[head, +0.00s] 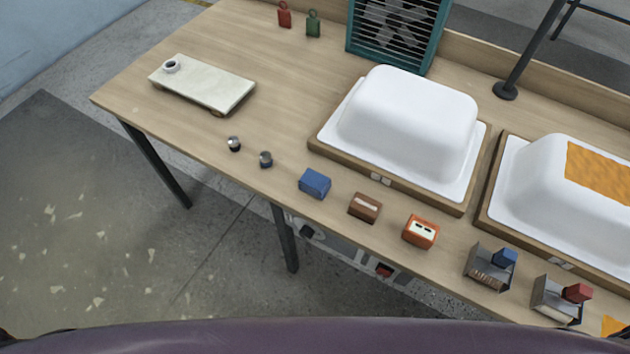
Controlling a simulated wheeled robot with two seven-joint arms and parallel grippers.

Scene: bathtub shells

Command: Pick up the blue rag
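No flat blue cloth shows plainly. A small blue block-like piece (505,257) sits at the top of a grey metal holder (485,274) near the table's front edge at right. Another blue block (315,184) lies near the front edge, left of a brown block. I cannot tell from its look which of the two is the rag. Neither of my grippers is in view.
The wooden table (290,80) bears two white tub shells (410,115) on wooden bases. A brown block (365,207), an orange block (421,231) and a second holder with a red piece (577,292) line the front edge. A pale board (202,85) lies at left.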

